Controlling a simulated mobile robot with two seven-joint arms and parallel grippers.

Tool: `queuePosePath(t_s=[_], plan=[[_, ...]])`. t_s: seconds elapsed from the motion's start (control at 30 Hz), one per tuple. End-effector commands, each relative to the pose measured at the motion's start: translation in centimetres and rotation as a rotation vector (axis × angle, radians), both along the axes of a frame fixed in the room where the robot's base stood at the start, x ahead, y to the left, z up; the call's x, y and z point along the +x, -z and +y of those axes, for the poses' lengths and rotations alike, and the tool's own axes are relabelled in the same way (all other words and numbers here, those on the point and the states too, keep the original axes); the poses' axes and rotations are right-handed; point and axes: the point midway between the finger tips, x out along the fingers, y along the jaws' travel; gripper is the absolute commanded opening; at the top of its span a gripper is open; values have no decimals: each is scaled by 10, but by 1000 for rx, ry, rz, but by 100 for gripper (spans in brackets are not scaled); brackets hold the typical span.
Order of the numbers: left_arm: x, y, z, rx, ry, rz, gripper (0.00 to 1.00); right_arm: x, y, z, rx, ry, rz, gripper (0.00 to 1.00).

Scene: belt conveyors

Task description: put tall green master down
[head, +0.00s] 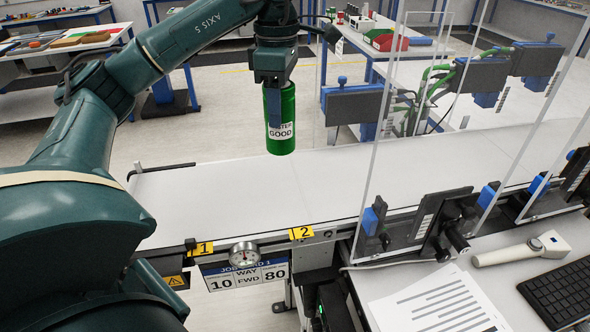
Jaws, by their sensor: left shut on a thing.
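My left gripper (274,104) points down and is shut on the upper part of the cylinder. The cylinder hangs upright over the far edge of the white conveyor belt (240,196); the gap below it is hard to judge. One gripper finger covers part of the label. My right gripper is not in view.
Clear upright panels (385,110) stand over the belt on the right. Yellow markers 1 (201,248) and 2 (301,233) and a round gauge (244,253) sit along the near edge. The belt's left part is clear. A keyboard (562,292) lies at the lower right.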

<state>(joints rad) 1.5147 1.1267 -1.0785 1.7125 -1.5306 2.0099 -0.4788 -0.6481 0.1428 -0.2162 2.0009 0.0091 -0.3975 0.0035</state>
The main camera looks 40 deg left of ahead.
Motion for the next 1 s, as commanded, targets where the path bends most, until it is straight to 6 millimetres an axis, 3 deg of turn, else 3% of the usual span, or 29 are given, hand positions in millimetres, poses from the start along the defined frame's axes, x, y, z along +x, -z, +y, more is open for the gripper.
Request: queuePosePath(t_s=[0.13, 0.6, 1.0], plan=[[-1, 33, 0, -2, 0, 5, 13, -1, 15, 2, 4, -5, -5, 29], [-1, 87, 1, 0, -1, 4, 13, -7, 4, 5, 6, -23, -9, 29], [-1, 98, 0, 0, 0, -1, 13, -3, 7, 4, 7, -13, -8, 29]])
